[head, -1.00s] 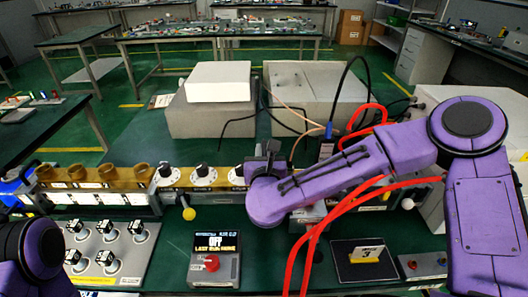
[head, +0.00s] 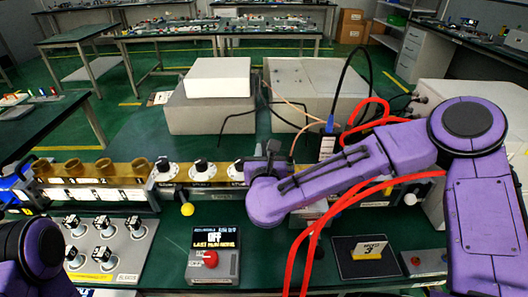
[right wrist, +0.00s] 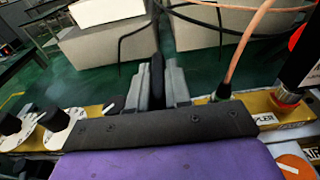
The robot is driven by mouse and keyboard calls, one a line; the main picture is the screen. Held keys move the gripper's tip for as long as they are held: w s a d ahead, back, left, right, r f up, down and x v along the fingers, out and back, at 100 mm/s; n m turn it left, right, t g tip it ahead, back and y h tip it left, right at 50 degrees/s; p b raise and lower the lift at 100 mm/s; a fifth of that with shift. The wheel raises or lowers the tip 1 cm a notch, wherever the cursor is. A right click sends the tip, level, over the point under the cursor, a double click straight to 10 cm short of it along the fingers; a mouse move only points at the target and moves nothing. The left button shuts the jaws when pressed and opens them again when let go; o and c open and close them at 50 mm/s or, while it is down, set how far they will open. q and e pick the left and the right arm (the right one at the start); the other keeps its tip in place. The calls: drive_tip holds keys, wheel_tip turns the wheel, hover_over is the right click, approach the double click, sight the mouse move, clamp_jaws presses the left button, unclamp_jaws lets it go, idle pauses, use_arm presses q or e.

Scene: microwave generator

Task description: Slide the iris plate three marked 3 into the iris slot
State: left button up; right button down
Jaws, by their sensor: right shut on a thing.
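My right gripper (head: 268,150) is over the brass waveguide bench in the head view, with my forearm covering the bench below and to its right. In the right wrist view the gripper's two grey fingers (right wrist: 158,88) are shut on a thin dark plate (right wrist: 157,72), seen edge-on and upright. No number shows on it, so I cannot read whether it is iris plate three. A yellow label marked 3 (head: 367,252) stands on a black pad at the front right. The iris slot cannot be made out. My left gripper is out of view; only part of that arm shows.
Dials (head: 202,170) line the brass bench to the left. A control box with a red knob (head: 210,260) stands in front. Red cables (head: 325,225) hang beside my right forearm. Grey boxes (head: 210,108) stand behind. Green bench top (head: 165,250) is bare left of the control box.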

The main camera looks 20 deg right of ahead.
drive_tip(key=shift+f+b, duration=0.55)
drive_tip(key=shift+r, duration=0.15)
drive_tip(key=shift+r+p, duration=3.2)
drive_tip(key=shift+r, duration=1.95)
